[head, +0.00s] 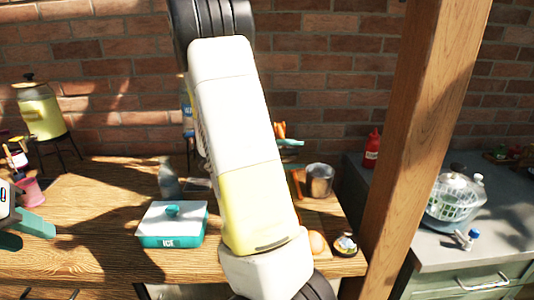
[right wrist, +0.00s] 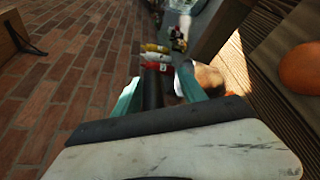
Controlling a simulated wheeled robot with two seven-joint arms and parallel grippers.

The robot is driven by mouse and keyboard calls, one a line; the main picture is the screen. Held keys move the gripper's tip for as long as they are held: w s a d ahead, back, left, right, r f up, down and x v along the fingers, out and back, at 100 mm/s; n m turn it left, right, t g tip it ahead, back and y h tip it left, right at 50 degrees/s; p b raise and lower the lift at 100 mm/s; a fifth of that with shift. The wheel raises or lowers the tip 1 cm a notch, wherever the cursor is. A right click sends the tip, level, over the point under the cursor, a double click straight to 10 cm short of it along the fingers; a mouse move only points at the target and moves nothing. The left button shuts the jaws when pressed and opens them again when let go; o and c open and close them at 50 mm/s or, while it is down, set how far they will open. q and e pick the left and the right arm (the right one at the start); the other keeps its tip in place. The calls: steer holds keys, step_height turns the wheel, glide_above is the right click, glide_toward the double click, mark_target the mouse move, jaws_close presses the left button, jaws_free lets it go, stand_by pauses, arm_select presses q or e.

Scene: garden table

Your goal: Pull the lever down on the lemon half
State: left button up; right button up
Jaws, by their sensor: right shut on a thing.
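In the right wrist view my right gripper (right wrist: 156,92) has its teal fingers on either side of a dark rounded bar (right wrist: 152,90). It is shut on this bar, which looks like the lever's grip. In the head view a large white and yellow link of my arm covers the middle of the table, and most of the press is hidden. A teal piece (head: 291,143) shows just right of that link; I cannot tell whether it is a fingertip. I cannot make out the lemon half. My left gripper (head: 25,232) is at the far left, its teal fingers apart and empty.
A teal and white ice box (head: 172,238) stands left of my arm. A wooden post (head: 425,130) rises beside the table. The left front tabletop is clear.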

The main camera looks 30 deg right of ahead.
steer(key=shift+w+a, duration=0.1)
steer(key=shift+w, duration=0.05)
steer(key=v, duration=0.7)
steer(key=shift+a, duration=0.4)
steer(key=shift+r, duration=0.1)
